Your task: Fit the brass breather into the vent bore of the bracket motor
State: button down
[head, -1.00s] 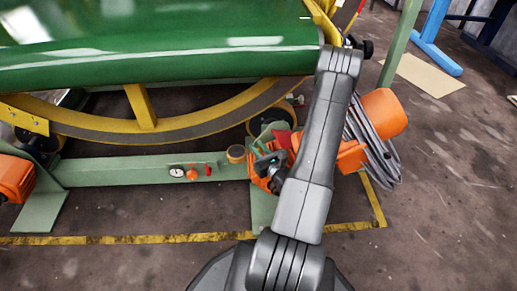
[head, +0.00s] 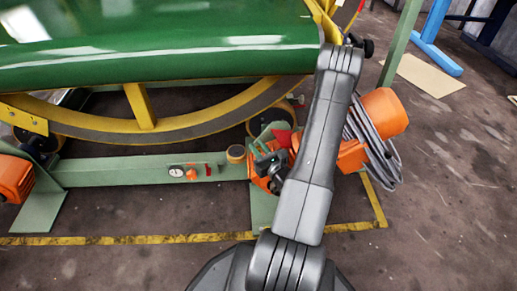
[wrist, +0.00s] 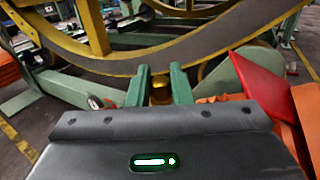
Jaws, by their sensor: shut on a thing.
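My gripper (wrist: 160,85) has two green fingers in the wrist view, closed on the brass breather (wrist: 160,93), which shows as a small brass piece between them. In the head view my gripper (head: 266,163) is low, beside the green bracket under the yellow ring, and the breather cannot be made out there. An orange motor (head: 384,112) with coiled grey cable is right of my arm, and its orange body (head: 350,156) reaches behind the arm. The vent bore is hidden or too small to tell.
The yellow-edged ring (head: 145,108) curves close above my gripper, under a green drum (head: 160,50). A red plate (wrist: 265,85) stands right of the fingers. Another orange motor (head: 14,180) is far left.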

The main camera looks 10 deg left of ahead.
jog(key=shift+f+b, duration=0.95)
jog(key=shift+f, duration=0.55)
jog(key=c, duration=1.2)
grip_release()
jog(key=p+v, duration=0.3)
jog(key=v, duration=1)
jog(key=shift+s+d, duration=0.25)
jog(key=shift+s, duration=0.1)
jog(key=b+x, duration=0.2)
jog(key=x, duration=1)
jog(key=shift+f+b, duration=0.1)
jog(key=shift+b, duration=0.25)
jog(key=shift+w+a+r, duration=0.25)
jog(key=shift+w+r, duration=0.05)
jog(key=shift+w, duration=0.35)
jog(key=shift+w+a+f, duration=0.1)
jog(key=shift+w+a, duration=0.05)
jog(key=shift+a, duration=0.4)
